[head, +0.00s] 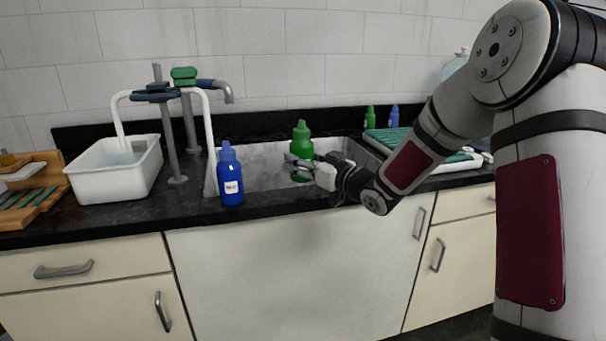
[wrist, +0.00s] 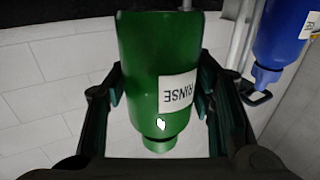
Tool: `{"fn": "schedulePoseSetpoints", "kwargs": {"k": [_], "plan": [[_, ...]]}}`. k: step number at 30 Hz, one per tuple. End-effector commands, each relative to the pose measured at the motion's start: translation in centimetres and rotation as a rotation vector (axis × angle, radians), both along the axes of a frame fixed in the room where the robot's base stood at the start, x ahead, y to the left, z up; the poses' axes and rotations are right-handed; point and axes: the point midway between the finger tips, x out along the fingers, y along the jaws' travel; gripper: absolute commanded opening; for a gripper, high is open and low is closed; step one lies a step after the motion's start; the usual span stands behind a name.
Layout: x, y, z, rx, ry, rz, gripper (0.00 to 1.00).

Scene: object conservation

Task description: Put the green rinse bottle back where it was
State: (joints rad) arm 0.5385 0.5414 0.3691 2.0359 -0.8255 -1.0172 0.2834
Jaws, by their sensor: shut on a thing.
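The green rinse bottle (head: 301,139) is upright over the sink basin (head: 258,165), in the middle of the head view. My gripper (head: 306,170) is shut around its body from the right. In the wrist view the bottle (wrist: 150,60) fills the middle, with its white RINSE label on the right side and the fingers of my gripper (wrist: 160,95) on both sides. The bottle's base is partly hidden by my gripper in the head view, so I cannot tell what lies directly under it.
A blue bottle (head: 230,177) stands on the counter's front edge, left of the sink. A white tub (head: 116,168) and tap stand farther left. Small green (head: 370,118) and blue (head: 393,116) bottles stand behind the green ribbed mat (head: 399,141) at right.

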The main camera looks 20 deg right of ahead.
Motion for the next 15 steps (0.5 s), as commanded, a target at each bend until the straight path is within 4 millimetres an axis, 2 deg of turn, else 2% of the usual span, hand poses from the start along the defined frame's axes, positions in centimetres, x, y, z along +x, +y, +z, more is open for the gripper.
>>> {"fn": "schedulePoseSetpoints", "kwargs": {"k": [1,3,6,15], "plan": [[-0.1,0.0,-1.2,0.0,0.006,0.001,0.4],[-0.1,0.0,-2.4,0.002,0.007,0.001,0.4],[-0.1,0.0,-3.4,0.0,0.004,0.001,0.4],[-0.2,0.0,-3.5,0.0,0.002,0.0,0.4]]}}
